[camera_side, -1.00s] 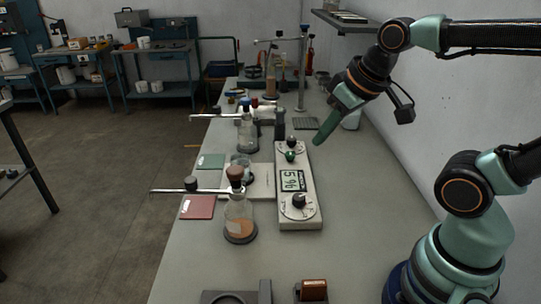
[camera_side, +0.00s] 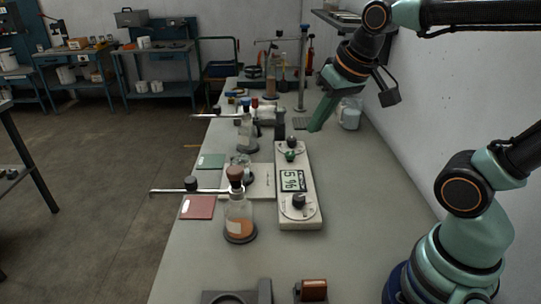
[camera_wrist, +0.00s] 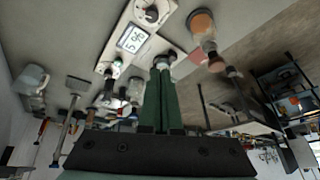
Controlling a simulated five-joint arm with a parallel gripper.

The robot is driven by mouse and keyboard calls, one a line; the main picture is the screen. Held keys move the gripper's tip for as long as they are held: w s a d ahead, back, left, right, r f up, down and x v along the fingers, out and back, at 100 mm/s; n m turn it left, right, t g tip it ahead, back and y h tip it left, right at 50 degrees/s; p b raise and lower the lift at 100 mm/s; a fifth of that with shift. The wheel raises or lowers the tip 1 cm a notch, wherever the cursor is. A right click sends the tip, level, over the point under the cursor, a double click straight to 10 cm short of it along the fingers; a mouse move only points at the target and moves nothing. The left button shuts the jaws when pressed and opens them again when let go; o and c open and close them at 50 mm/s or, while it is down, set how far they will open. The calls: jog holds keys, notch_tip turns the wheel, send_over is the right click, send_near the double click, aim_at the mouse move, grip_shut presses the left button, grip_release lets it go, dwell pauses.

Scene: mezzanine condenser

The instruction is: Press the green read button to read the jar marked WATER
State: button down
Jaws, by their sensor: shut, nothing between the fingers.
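The reader (camera_side: 288,215) is a long pale box on the bench with a display showing digits and a dark knob at its near end. The green read button (camera_side: 290,155) is near its far end, below another dark knob; it also shows in the wrist view (camera_wrist: 117,64). My gripper (camera_side: 314,130) is shut and empty, its green fingers pointing down, in the air beyond and right of the button, apart from it. In the wrist view my fingertips (camera_wrist: 161,66) appear right of the button. A small clear jar (camera_side: 241,161) stands left of the reader; I cannot read WATER on any jar.
A flask with orange contents (camera_side: 239,222) stands left of the reader, and a clear flask (camera_side: 246,133) farther back. A red pad (camera_side: 198,207) and a green pad (camera_side: 211,161) lie at left. A white jar (camera_side: 350,116) is near the wall. The bench right of the reader is clear.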

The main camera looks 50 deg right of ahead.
jog(key=w+d+r+m+g, duration=0.2)
jog(key=w+d+m, duration=0.1)
jog(key=w+m, duration=0.4)
jog(key=m+g, duration=0.3)
jog(key=m, duration=1.5)
send_over(290, 154)
notch_tip(290, 154, down, 9)
jog(key=shift+w+d+r, duration=0.1)
notch_tip(290, 154, down, 14)
jog(key=shift+f, duration=0.1)
